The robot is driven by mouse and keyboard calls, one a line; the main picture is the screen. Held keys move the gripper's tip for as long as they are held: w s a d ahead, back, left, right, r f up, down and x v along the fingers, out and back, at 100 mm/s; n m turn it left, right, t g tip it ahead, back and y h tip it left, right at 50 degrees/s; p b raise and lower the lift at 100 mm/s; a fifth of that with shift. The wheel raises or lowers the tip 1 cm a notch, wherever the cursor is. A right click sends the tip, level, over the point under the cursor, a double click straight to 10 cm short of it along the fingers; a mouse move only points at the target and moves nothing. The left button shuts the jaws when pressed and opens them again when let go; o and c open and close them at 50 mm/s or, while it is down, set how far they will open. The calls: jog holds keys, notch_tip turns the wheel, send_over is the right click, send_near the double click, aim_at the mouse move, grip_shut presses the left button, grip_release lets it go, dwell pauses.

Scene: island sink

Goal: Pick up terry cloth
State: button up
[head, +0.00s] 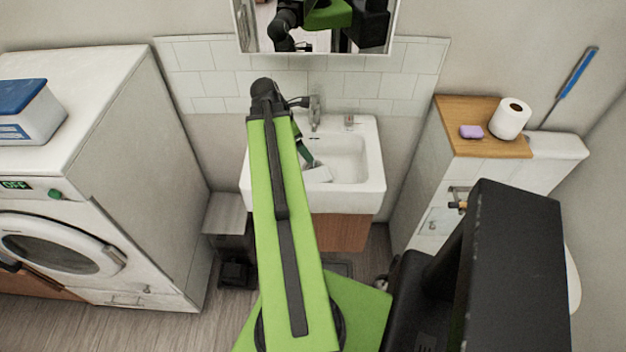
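A small whitish item (318,174), which looks like the terry cloth, lies at the left front part of the white sink (372,180). My arm reaches forward over the sink's left side. My gripper (308,162) points down into the basin, its green part just behind and above the whitish item. Whether they touch cannot be told. My arm hides part of the gripper and the sink's left edge, and the fingertips are too small to read.
A faucet (315,108) stands behind the basin, with a mirror (340,50) above. A washing machine (120,140) stands left. At right, a wooden-topped cabinet (470,143) bears a purple soap (471,132) and a toilet roll (510,119). A bin (230,240) stands left of the sink cabinet.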

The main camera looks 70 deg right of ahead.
jog(key=b, duration=1.1)
send_over(321, 173)
jog(key=w+a, duration=0.2)
jog(key=f, duration=1.1)
jog(key=shift+w, duration=0.2)
jog(key=shift+s+d+f, duration=0.15)
jog(key=shift+d+f, duration=0.05)
jog(key=shift+f, duration=0.1)
jog(key=shift+s+r, duration=0.1)
jog(key=b+x, duration=0.5)
jog(key=shift+s+a+f, duration=0.15)
jog(key=shift+f, duration=0.05)
jog(key=shift+r, duration=0.2)
jog(key=shift+f, duration=0.3)
